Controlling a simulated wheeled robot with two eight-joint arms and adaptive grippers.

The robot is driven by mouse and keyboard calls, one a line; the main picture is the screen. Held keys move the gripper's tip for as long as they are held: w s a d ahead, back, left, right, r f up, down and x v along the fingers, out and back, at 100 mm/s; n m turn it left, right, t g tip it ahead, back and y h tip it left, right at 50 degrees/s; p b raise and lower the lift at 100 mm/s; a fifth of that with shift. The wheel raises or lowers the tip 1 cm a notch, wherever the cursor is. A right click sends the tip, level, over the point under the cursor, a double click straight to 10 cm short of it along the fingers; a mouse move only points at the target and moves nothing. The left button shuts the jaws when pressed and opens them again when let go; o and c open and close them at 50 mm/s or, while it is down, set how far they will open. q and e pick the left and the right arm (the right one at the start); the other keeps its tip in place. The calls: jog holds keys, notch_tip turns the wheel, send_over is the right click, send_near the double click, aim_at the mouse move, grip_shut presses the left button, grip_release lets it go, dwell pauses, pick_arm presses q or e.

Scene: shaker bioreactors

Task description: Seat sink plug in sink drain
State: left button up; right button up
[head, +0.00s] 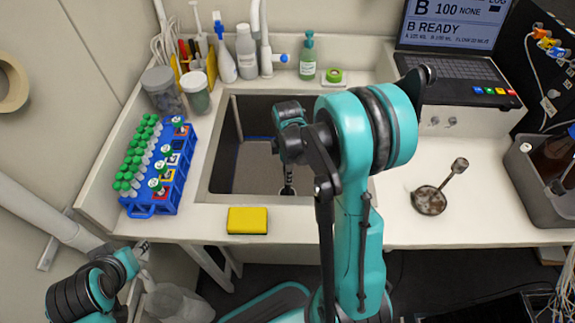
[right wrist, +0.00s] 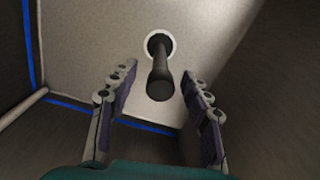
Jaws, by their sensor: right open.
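The sink plug (right wrist: 160,82) is a dark piece with an upright stem, seen in the right wrist view. Its base is at the drain (right wrist: 174,46), whose pale ring shows around the dark middle. I cannot tell how deep the base sits. My right gripper (right wrist: 158,73) is open, with one finger on each side of the stem and gaps between. In the head view my right arm reaches down into the sink (head: 212,160), and its wrist and hand hide part of the basin. My left arm is at the lower left, its gripper (head: 142,252) unclear.
A yellow sponge (head: 248,221) lies at the sink's front edge. A blue rack (head: 150,206) of green-capped tubes stands left. Bottles (head: 246,52) and a soap dispenser (head: 307,57) are behind. A rusty round piece with a stem (head: 430,200) lies on the counter right.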

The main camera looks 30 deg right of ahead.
notch_tip(320, 180, up, 12)
dwell(0.4)
